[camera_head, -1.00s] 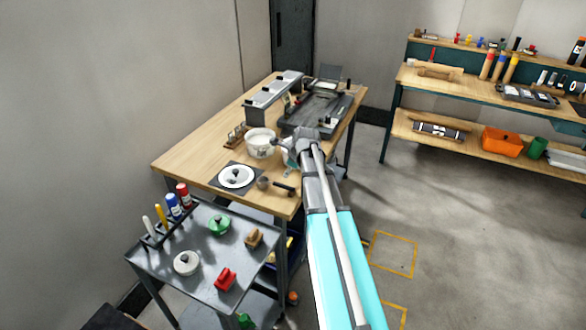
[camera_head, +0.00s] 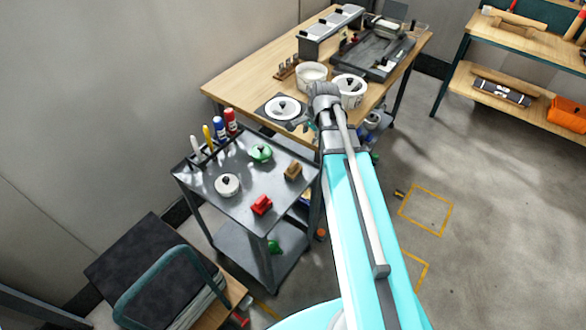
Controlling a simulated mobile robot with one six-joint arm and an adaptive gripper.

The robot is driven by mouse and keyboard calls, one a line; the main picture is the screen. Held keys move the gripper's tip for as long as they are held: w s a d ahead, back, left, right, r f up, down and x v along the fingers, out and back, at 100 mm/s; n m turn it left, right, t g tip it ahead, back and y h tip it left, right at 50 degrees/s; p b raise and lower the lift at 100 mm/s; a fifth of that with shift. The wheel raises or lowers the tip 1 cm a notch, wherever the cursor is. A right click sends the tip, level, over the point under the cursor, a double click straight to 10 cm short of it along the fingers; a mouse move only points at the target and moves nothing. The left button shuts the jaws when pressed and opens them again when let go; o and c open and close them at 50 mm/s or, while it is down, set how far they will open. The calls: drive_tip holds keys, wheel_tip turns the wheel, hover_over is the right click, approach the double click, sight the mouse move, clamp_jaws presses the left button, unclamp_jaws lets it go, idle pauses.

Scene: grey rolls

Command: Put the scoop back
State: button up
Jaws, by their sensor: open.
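My gripper (camera_head: 305,126), partly hidden by my wrist, is low at the near corner of the wooden table (camera_head: 262,66). It is open, and I see nothing held in it. I cannot make out the scoop; the table corner where a small dark-handled cup lay earlier is now covered by my gripper and wrist. A white tub (camera_head: 350,86) with something dark in it stands just behind my wrist. A white bowl (camera_head: 311,80) stands to its left. A white round lid or plate with a dark knob (camera_head: 283,106) lies on a dark mat, left of my gripper.
The right floor is mostly clear.

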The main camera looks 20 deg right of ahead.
drive_tip(key=s+a+n+g+h, duration=0.1)
drive_tip(key=s+a+n+g, duration=0.1)
drive_tip(key=s+a+n, duration=0.7)
drive_tip(key=shift+s+a+f+n, duration=0.25)
drive_tip(key=shift+s+n, duration=1.25)
drive_tip(key=shift+n, duration=1.2)
